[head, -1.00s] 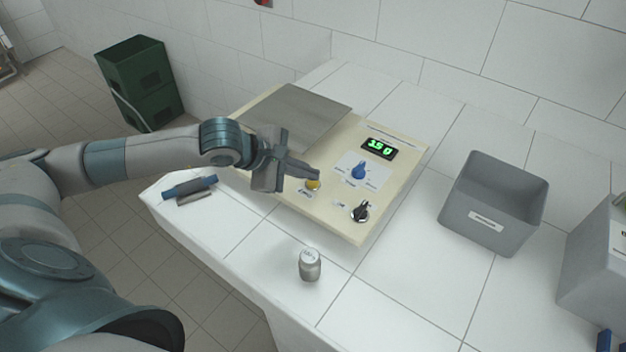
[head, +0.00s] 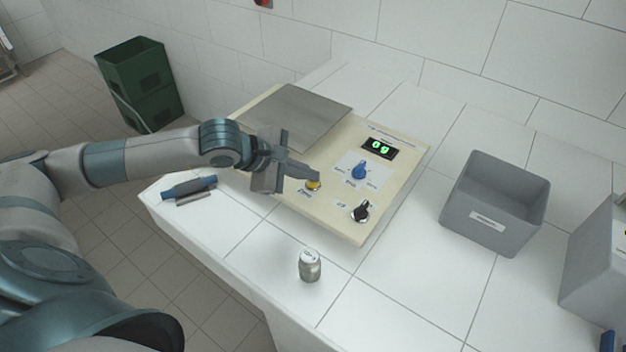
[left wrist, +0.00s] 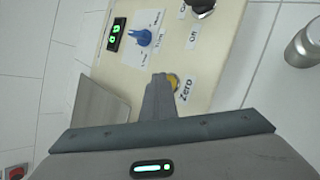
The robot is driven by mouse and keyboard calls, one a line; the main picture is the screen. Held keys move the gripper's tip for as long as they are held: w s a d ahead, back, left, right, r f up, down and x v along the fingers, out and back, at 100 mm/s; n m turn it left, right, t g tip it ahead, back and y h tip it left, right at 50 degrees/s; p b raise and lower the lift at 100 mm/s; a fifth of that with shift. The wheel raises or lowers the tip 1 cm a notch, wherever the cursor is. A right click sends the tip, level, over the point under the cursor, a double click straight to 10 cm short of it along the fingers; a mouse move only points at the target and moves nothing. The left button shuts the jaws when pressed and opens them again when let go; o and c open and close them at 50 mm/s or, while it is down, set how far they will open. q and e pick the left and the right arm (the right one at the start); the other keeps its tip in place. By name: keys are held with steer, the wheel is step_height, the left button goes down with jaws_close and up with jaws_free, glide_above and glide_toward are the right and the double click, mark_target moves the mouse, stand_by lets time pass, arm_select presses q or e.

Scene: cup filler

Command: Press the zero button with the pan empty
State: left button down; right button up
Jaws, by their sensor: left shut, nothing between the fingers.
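The cream scale (head: 330,215) stands on the white table with its bare metal pan (head: 293,117) at the back left. Nothing lies on the pan. The green display (head: 380,148) reads "0 g". The yellow zero button (head: 313,184) sits on the front part of the panel, with the label "Zero" beside it. My left gripper (head: 317,177) is shut and empty, its fingertips at the button. In the left wrist view the fingertips (left wrist: 160,80) partly cover the yellow button (left wrist: 174,80); contact cannot be told for sure. My right gripper is not in view.
A blue knob (head: 359,171) and a black knob (head: 360,211) stand on the panel. A metal weight (head: 309,265) stands in front of the scale. A blue-handled tool (head: 189,188) lies at the left. A grey bin (head: 489,212) stands at the right.

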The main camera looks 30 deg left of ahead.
mark_target(308, 184)
arm_select(q)
steer(key=shift+r, duration=0.65)
steer(key=shift+r, duration=0.1)
steer(key=shift+r+p, duration=0.55)
steer(key=shift+r, duration=2.4)
steer(key=shift+r, duration=0.1)
